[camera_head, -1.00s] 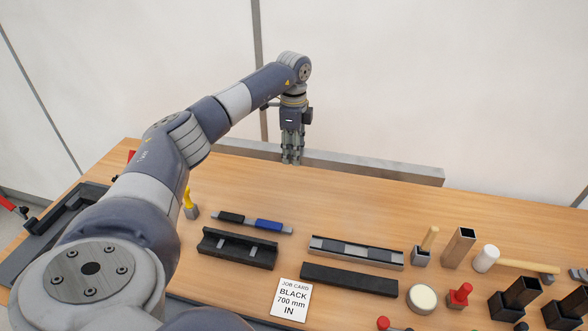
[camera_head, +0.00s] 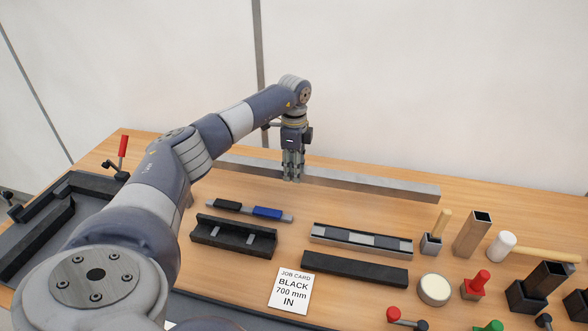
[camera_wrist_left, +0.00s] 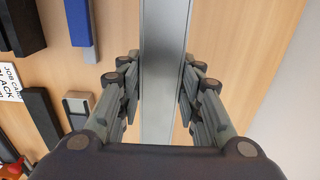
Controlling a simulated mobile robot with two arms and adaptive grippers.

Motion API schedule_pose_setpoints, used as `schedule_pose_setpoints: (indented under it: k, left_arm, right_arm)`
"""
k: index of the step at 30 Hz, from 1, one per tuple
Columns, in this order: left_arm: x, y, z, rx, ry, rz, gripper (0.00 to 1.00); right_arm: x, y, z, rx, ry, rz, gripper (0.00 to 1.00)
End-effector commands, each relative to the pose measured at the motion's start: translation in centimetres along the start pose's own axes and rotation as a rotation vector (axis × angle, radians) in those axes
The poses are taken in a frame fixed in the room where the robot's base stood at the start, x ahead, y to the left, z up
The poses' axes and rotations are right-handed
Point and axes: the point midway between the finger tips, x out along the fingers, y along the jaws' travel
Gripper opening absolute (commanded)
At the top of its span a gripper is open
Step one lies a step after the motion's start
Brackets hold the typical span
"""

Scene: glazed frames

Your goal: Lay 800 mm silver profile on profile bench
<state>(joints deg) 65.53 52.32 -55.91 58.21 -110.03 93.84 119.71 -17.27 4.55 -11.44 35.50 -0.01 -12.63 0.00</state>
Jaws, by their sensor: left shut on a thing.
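The silver profile (camera_head: 375,187) is a long, straight grey bar lying crosswise along the back edge of the wooden bench top (camera_head: 190,255). It is on or just above the wood; I cannot tell whether it touches. My left gripper (camera_head: 292,178) points down at the bar, left of its right end, and is shut on it. The left wrist view shows the fingers (camera_wrist_left: 160,90) on both sides of the profile (camera_wrist_left: 163,35). My own arm hides part of the bench's left side. My right gripper is not in view.
In front of the bar lie a black-and-blue tool (camera_head: 250,210), a black block with slots (camera_head: 233,236), a silver channel (camera_head: 361,241) and a black bar (camera_head: 354,269). A job card (camera_head: 290,290) lies nearer. A mallet (camera_head: 503,246) and small posts crowd the right. A dark fixture (camera_head: 40,235) stands left.

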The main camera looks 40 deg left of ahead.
Motion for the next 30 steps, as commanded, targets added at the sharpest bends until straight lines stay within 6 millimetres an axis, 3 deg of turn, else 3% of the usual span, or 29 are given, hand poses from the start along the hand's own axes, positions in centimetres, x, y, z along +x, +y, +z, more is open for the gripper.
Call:
schedule_pose_setpoints:
  k: [11, 30]
  left_arm:
    - [-0.5, -0.1, 0.0, 0.001, 0.002, -0.001, 0.0]
    - [5.1, -0.1, 0.0, 0.001, 0.002, -0.001, 0.0]
  right_arm:
    - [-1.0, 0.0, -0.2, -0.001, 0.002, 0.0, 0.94]
    - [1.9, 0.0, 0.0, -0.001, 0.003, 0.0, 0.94]
